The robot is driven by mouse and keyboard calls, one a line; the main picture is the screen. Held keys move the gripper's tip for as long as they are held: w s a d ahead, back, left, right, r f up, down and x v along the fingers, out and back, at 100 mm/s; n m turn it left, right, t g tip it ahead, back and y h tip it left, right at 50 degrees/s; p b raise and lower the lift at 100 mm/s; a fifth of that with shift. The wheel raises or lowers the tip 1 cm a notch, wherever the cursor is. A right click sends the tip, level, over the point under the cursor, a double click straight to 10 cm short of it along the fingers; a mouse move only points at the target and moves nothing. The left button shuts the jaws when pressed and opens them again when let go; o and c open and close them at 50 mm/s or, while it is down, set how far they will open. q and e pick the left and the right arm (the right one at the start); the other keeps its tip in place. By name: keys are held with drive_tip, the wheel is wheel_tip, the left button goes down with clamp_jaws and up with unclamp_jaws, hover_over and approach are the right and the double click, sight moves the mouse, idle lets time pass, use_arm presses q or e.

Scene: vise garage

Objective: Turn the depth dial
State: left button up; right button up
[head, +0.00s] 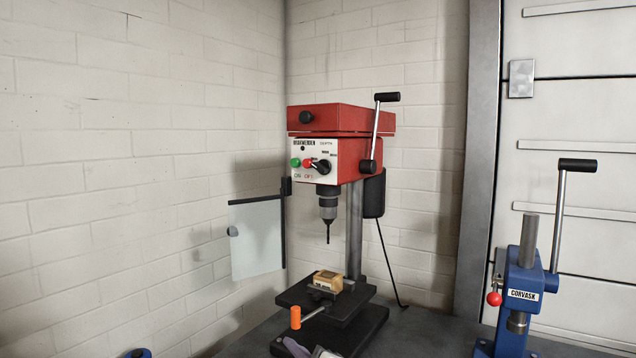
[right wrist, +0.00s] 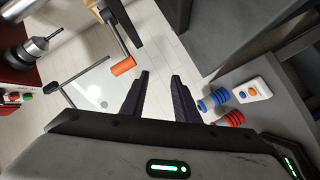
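The depth dial (head: 322,166) is a round black knob on the white front panel of a red drill press (head: 340,118), right of the green and red buttons. In the head view nothing touches it. In the right wrist view the dial cannot be made out; the drill chuck (right wrist: 38,46) and the on/off buttons (right wrist: 14,96) show at the left edge. My right gripper (right wrist: 159,76) is open, its two dark fingers apart with only floor visible between them. What look like its fingertips show at the bottom of the head view, below the press. My left gripper is not in view.
A clear guard plate (head: 256,238) hangs left of the chuck. A vise with an orange handle (head: 295,317) holds a wooden block (head: 328,281) on the press table. A blue arbor press (head: 520,290) stands at right. Open space lies in front of the dial panel.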

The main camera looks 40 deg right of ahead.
drive_tip(key=d+r+t+h, duration=0.1)
drive_tip(key=d+r+h, duration=0.1)
drive_tip(key=r, duration=0.6)
drive_tip(key=d+r+t+h, duration=0.2)
drive_tip(key=d+r, duration=0.1)
drive_tip(key=r, duration=0.5)
drive_tip(key=t+h, duration=0.1)
drive_tip(key=h, duration=0.3)
approach(321, 171)
drive_tip(key=shift+m, duration=0.4)
drive_tip(key=p+x, duration=0.2)
drive_tip(key=x, duration=0.5)
drive_tip(key=shift+w+r, duration=0.1)
drive_tip(key=shift+r, duration=0.15)
drive_tip(key=shift+w+d, duration=0.25)
drive_tip(key=shift+w, duration=0.2)
clamp_jaws()
